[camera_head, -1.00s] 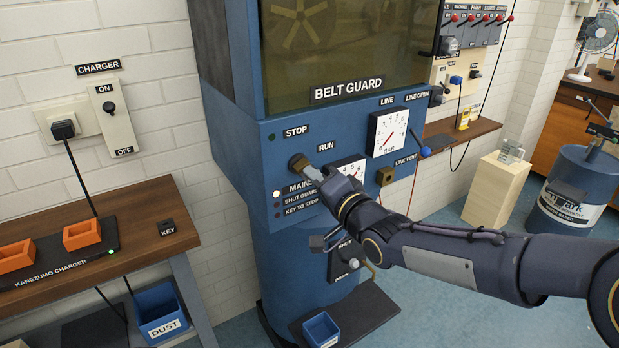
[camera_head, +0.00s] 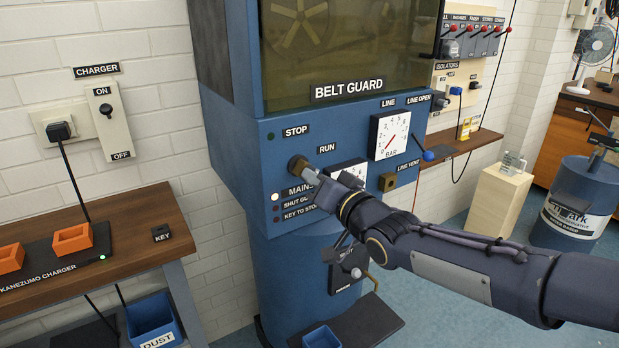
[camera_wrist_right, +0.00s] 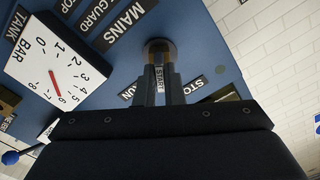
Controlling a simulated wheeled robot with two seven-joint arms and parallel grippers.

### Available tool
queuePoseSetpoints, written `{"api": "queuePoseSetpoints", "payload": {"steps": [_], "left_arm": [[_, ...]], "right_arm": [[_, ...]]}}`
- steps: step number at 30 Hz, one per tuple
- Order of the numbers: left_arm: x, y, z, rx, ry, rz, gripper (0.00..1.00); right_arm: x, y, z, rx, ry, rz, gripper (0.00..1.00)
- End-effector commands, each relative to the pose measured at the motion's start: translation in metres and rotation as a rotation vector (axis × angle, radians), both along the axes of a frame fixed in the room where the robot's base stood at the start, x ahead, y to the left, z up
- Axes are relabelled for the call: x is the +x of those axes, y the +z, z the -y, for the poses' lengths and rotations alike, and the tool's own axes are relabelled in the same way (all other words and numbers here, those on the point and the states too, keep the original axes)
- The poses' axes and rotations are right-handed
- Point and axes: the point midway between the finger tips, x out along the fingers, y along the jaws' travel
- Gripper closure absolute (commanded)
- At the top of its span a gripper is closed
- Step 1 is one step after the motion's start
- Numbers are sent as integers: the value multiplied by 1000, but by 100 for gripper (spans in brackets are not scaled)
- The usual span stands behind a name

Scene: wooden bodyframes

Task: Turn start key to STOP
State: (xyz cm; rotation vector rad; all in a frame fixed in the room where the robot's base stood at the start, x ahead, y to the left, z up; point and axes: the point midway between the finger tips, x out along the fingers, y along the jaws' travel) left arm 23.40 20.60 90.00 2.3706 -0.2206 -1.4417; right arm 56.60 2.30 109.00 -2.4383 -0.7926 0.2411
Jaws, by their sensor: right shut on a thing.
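The start key switch (camera_head: 298,166) is a brass-coloured round lock on the blue machine panel (camera_head: 240,150), below the STOP (camera_head: 295,131) and RUN (camera_head: 327,148) labels. My right gripper (camera_head: 313,177) reaches it from the right and is shut on the key. In the right wrist view the fingers (camera_wrist_right: 161,85) are closed around a tag reading START (camera_wrist_right: 160,78), just in front of the round lock (camera_wrist_right: 159,50). The fingers hide most of the key, so its exact angle is hard to tell. My left gripper is out of view.
The BAR gauge (camera_head: 390,134) and the blue-knobbed LINE VENT lever (camera_head: 428,156) are right of my wrist. A second gauge (camera_head: 348,171) is partly hidden by my gripper. A wooden bench (camera_head: 130,225) with the charger stands at left.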

Motion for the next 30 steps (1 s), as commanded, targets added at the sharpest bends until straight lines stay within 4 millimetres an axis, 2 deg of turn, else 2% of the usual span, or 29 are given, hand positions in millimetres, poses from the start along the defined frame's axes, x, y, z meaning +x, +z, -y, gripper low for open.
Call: {"api": "queuePoseSetpoints", "payload": {"steps": [11,30], "left_arm": [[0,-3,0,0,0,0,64],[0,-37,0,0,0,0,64]], "right_arm": [[0,-2,0,-20,1,13,100],[0,-3,0,-328,-1,238,100]]}}
